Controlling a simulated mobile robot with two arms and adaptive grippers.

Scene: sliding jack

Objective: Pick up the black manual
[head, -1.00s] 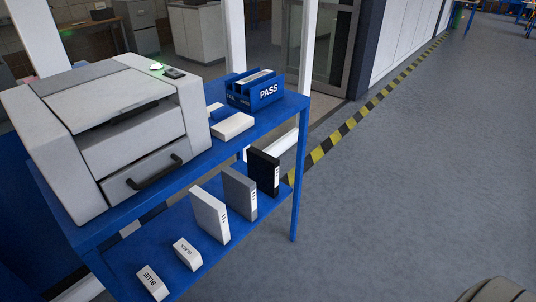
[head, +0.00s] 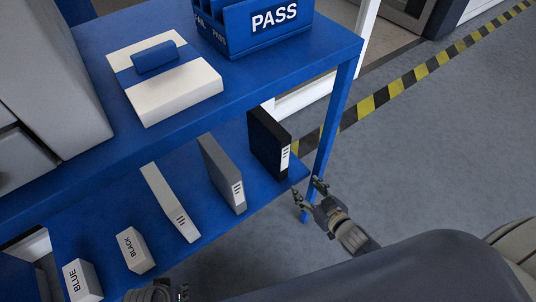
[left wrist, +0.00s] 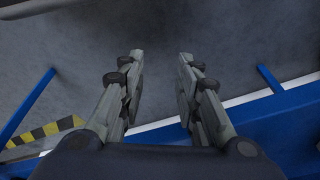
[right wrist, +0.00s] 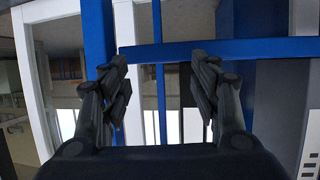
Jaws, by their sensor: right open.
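The black manual (head: 269,143) stands upright on the lower blue shelf near its right end, with a white label on its spine. My right gripper (head: 310,194) is open and empty, just right of the shelf's end and a little lower right of the manual in the head view, apart from it.
A grey manual (head: 221,172) and a white manual (head: 170,202) stand left of the black one. Small boxes marked BLACK (head: 136,250) and BLUE (head: 82,281) are farther left.

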